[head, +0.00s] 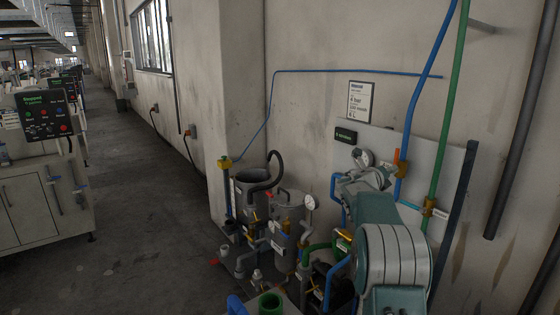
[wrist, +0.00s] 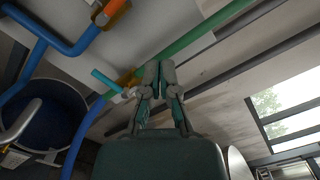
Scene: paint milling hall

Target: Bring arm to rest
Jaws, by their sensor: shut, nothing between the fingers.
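My gripper (wrist: 159,78) shows in the wrist view with its two fingers together and nothing between them. Beyond the fingers in that view are a green pipe (wrist: 190,40) and an orange-handled blue pipe (wrist: 84,40). I cannot tell whether the fingertips touch any pipe. In the head view my teal and grey arm stands at the lower right, in front of the pipework and a grey wall panel. The fingers cannot be made out clearly there.
Grey tanks (head: 289,214) with a pressure gauge (head: 310,203) and pipes stand close left of my arm. A blue pipe (head: 424,90) and a green pipe (head: 450,100) rise along the wall. The floor aisle (head: 130,190) at left is clear, with control cabinets (head: 42,190) beyond.

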